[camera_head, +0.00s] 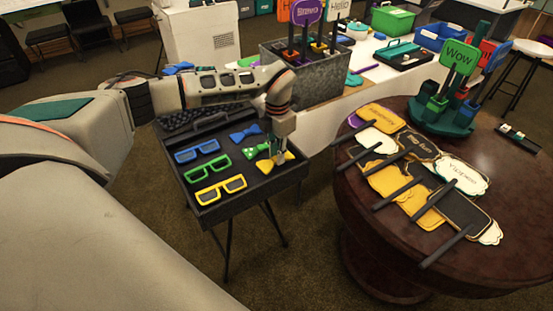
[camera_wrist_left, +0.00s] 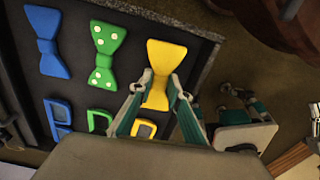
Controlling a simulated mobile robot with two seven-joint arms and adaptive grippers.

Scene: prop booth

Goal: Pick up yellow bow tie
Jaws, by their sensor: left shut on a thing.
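The yellow bow tie (camera_head: 275,162) lies at the near right corner of the black tray (camera_head: 213,207). In the left wrist view the yellow bow tie (camera_wrist_left: 165,62) stands between the fingertips of my left gripper (camera_wrist_left: 158,88), at its narrow middle. My left gripper (camera_head: 277,150) points down over it in the head view and is shut on it. Whether the tie is clear of the tray floor I cannot tell. My right gripper is in neither view.
A green dotted bow tie (camera_wrist_left: 104,52) and a blue one (camera_wrist_left: 47,45) lie beside it. Blue, green and yellow glasses (camera_head: 220,189) fill the tray's left part. A round table (camera_head: 480,268) with speech-bubble signs stands at right. A grey bin (camera_head: 318,84) is behind.

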